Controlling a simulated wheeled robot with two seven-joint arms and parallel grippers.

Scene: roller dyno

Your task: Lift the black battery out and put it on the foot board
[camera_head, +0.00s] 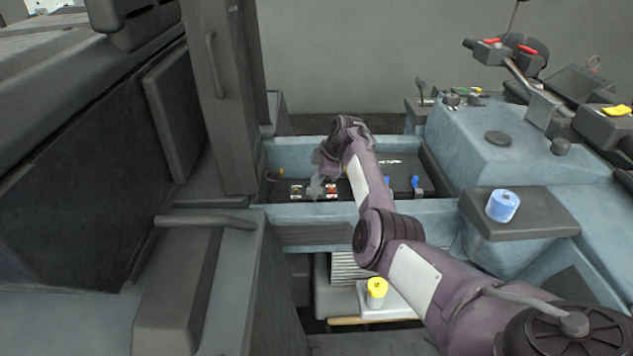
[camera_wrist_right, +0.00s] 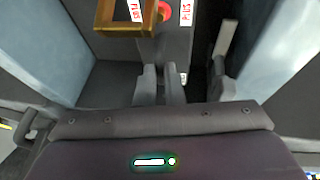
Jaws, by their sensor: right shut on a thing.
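The black battery (camera_head: 298,192) lies low in the blue-grey bay, with red and white labels on it. My right arm reaches over the bay's front rim. My right gripper (camera_head: 316,187) points down at the battery, and its fingers also show in the right wrist view (camera_wrist_right: 160,86). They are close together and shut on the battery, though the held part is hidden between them. The wrist view shows red lettering and a red knob (camera_wrist_right: 163,10) beyond the fingers. I cannot make out the foot board for certain. My left gripper is out of view.
The bay's front rim (camera_head: 290,212) runs below my right arm. A black surface with blue caps (camera_head: 415,182) is right of the arm. A yellow-topped piece (camera_head: 377,288) stands on a white block below.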

